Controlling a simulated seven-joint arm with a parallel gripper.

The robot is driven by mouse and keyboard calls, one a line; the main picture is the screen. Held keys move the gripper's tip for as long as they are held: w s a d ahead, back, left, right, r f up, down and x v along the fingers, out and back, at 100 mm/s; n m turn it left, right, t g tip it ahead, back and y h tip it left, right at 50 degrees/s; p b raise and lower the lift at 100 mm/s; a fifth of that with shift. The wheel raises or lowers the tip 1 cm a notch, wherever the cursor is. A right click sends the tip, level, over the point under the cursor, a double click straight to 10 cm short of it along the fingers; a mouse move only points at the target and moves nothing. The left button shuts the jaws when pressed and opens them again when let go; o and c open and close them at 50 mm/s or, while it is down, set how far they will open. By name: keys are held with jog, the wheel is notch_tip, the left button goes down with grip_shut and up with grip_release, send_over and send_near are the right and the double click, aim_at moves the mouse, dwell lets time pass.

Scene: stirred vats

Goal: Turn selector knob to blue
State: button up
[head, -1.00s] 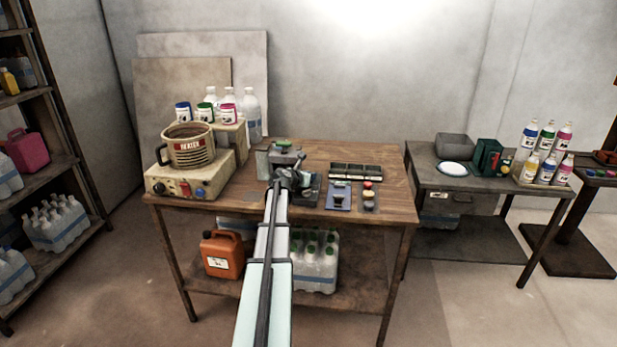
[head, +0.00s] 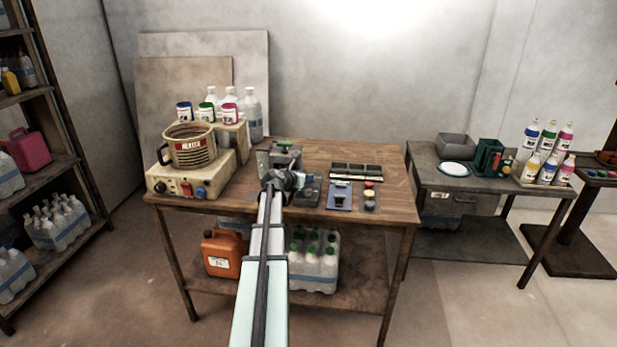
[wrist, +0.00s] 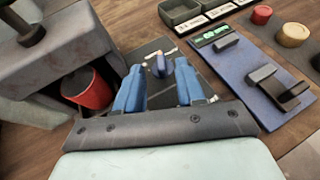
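The selector knob (wrist: 161,67) is a small dark blue-grey knob on a dark plate (wrist: 152,49) in the wrist view. My gripper (wrist: 159,76) has two blue fingers spread apart, one on each side of the knob, with narrow gaps that look empty. I cannot tell how deep the fingertips reach around the knob. In the head view my gripper (head: 277,182) is at the left of a small dark box (head: 308,192) on the wooden table; the knob is not clear there. The knob's pointing direction and colour marks are hard to read.
A grey device with a red cylinder (wrist: 88,88) stands close on the left. A blue panel (wrist: 262,75) with a green display lies to the right, beside red (wrist: 262,14) and yellow (wrist: 292,35) buttons. The heater vat (head: 190,145) stands at the table's left.

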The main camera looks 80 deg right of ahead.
jog(key=v, duration=0.9)
jog(key=shift+a, duration=0.15)
jog(key=shift+w, duration=0.1)
